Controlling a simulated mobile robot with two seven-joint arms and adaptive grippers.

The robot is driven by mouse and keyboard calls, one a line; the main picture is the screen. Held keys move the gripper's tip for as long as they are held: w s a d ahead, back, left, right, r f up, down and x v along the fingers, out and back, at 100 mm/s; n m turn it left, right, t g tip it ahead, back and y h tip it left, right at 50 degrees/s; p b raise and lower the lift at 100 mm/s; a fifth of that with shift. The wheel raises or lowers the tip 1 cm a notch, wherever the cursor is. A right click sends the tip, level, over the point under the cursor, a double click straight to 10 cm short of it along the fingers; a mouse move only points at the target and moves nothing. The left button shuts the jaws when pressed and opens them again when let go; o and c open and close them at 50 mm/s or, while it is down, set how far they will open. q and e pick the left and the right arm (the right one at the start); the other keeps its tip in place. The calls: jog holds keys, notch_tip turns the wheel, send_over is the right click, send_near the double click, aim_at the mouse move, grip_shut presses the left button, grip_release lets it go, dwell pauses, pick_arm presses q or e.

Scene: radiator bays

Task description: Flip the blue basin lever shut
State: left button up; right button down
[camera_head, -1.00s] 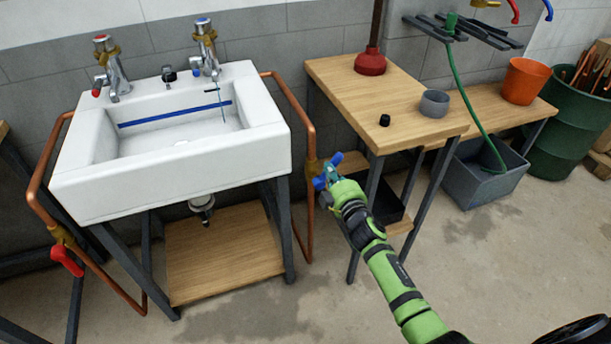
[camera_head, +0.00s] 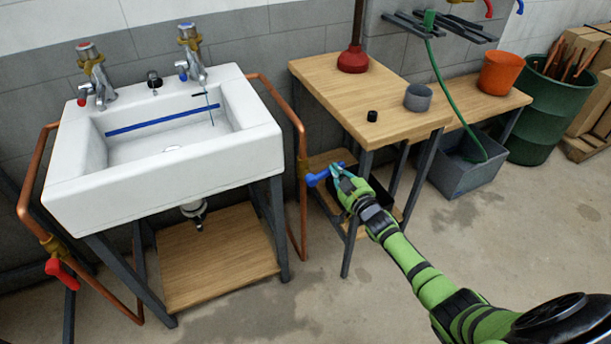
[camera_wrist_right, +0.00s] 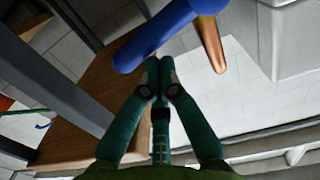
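The blue basin lever (camera_head: 317,179) sits on a brass valve (camera_head: 303,168) on the vertical copper pipe right of the basin. It points out to the right, across the pipe. In the right wrist view the lever (camera_wrist_right: 160,33) crosses the top, just beyond the fingertips. My right gripper (camera_head: 338,172) is at the lever's outer end. In the right wrist view its fingers (camera_wrist_right: 159,65) are together with nothing between them, close to the lever; I cannot tell if they touch it. My left gripper is not in view.
The white basin (camera_head: 165,180) stands left of the pipe (camera_head: 298,125). A red lever (camera_head: 60,270) is on the left pipe. A wooden bench (camera_head: 400,125) with a small black piece (camera_head: 372,116) and a grey cup (camera_head: 418,97) stands to the right. The floor in front is open.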

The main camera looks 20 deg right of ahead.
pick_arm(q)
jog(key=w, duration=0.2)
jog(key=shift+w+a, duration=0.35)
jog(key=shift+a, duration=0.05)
pick_arm(e)
jog(key=shift+w+d+f+m, duration=0.15)
jog(key=shift+f+m, duration=0.1)
jog(key=shift+m, duration=0.35)
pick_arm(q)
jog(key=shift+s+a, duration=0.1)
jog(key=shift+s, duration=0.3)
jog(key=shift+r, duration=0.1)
pick_arm(e)
jog(key=shift+r, duration=0.1)
